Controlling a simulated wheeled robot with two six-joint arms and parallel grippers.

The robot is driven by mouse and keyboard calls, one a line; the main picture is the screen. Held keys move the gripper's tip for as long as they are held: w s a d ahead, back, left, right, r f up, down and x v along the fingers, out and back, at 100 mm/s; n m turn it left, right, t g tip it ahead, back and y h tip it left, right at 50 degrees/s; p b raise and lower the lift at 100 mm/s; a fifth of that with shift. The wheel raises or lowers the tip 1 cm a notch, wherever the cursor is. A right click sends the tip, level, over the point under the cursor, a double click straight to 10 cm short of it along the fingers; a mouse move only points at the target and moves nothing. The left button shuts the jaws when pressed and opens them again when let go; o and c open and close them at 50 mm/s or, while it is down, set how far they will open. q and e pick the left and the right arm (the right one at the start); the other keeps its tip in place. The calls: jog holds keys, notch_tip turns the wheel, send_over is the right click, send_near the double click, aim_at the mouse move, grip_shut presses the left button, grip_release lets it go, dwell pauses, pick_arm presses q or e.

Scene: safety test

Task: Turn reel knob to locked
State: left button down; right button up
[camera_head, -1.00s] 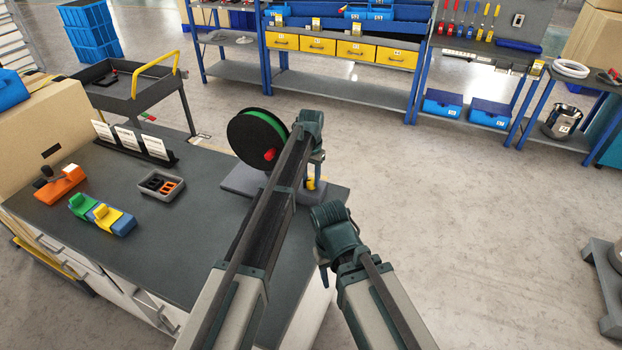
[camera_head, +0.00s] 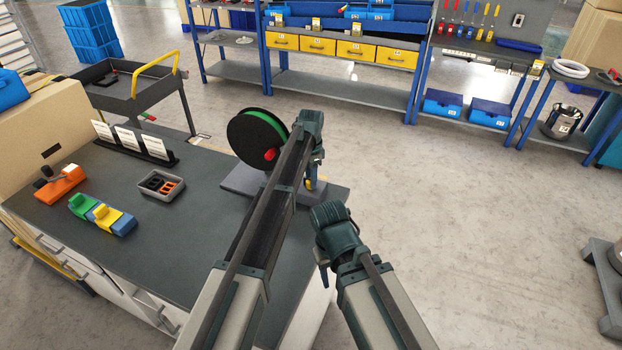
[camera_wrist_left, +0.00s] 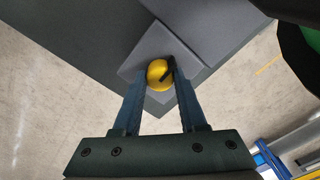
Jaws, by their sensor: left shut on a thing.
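The cable reel (camera_head: 248,135) is a black disc with a green rim and a red handle (camera_head: 270,155). It stands on a grey base plate (camera_head: 238,182) at the bench's right end. The reel knob (camera_wrist_left: 158,70) is yellow with a black pointer bar and sits on the plate's corner. My left gripper (camera_head: 310,187) reaches over the base, and its fingers (camera_wrist_left: 160,72) are shut on the knob, one on each side. In the head view the knob is mostly hidden behind the fingers. My right gripper (camera_head: 324,284) hangs off the bench's right side; its fingers are hardly visible.
On the bench (camera_head: 195,235) lie a grey tray (camera_head: 148,193), green, yellow and blue clamp-like blocks (camera_head: 103,215), an orange tool (camera_head: 60,185) and a card holder (camera_head: 135,145). A dark trolley (camera_head: 135,95) stands behind.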

dwell(0.5)
pick_arm(q)
jog(key=shift+c, duration=2.3)
grip_release()
jog(key=shift+r, duration=0.1)
notch_tip(320, 180, up, 14)
jog(key=p, duration=1.4)
jog(key=shift+f, duration=0.2)
